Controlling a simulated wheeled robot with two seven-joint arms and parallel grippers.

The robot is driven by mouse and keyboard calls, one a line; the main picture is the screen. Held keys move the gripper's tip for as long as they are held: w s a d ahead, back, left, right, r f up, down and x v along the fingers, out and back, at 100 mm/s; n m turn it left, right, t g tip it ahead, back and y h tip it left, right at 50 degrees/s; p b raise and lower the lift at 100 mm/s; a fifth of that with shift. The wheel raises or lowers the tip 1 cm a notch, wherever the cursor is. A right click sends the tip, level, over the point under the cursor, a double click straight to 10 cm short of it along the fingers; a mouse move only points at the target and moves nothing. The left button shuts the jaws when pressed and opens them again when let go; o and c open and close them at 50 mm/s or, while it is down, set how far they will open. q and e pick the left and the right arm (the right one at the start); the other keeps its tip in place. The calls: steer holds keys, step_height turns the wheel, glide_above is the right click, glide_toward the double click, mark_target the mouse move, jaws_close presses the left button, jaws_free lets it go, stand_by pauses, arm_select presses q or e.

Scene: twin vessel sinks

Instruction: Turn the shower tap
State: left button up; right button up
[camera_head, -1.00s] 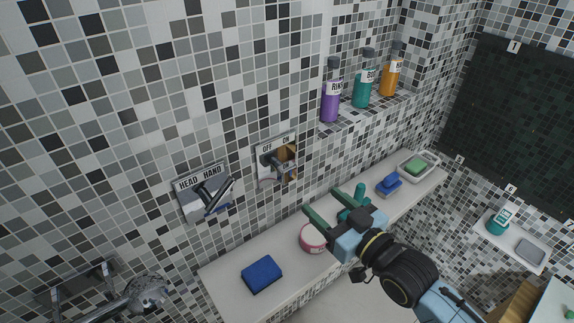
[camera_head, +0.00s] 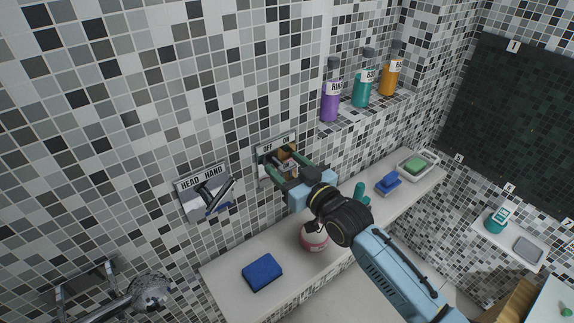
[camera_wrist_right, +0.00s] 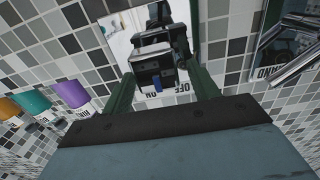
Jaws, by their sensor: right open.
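The shower tap is a chrome wall plate (camera_head: 275,142) with a dark lever under an OFF/ON label. In the right wrist view the lever (camera_wrist_right: 155,70) stands between the two green fingers of my right gripper (camera_wrist_right: 162,84), with its label partly hidden behind it. In the head view my right gripper (camera_head: 280,160) is open in front of the plate, one finger on each side, and covers much of the lever. I cannot tell whether either finger touches it. My left gripper is not in view.
A second chrome plate marked HEAD/HAND (camera_head: 203,190) is to the left. Purple (camera_head: 331,97), teal (camera_head: 362,88) and orange (camera_head: 390,78) bottles stand on a ledge. Below, a shelf holds a blue sponge (camera_head: 262,272), a pink tub (camera_head: 313,238) and a soap dish (camera_head: 432,158).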

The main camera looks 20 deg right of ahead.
steer(key=shift+w, duration=0.1)
steer(key=c, duration=1)
steer(key=shift+m, duration=0.4)
steer(key=shift+d+m+p, duration=0.15)
steer(key=shift+m+p, duration=0.6)
steer(key=shift+m, duration=0.25)
steer(key=m, duration=0.2)
steer(key=m+p, duration=0.1)
steer(key=shift+w+d+f, duration=0.1)
steer(key=shift+w+d, duration=0.05)
steer(key=shift+d, duration=0.1)
steer(key=m, duration=0.4)
steer(key=shift+w+d+f, duration=0.1)
steer(key=shift+d+f, duration=0.1)
steer(key=m, duration=0.4)
steer(key=shift+d+f, duration=0.15)
steer(key=shift+f, duration=0.15)
steer(key=shift+m, duration=0.3)
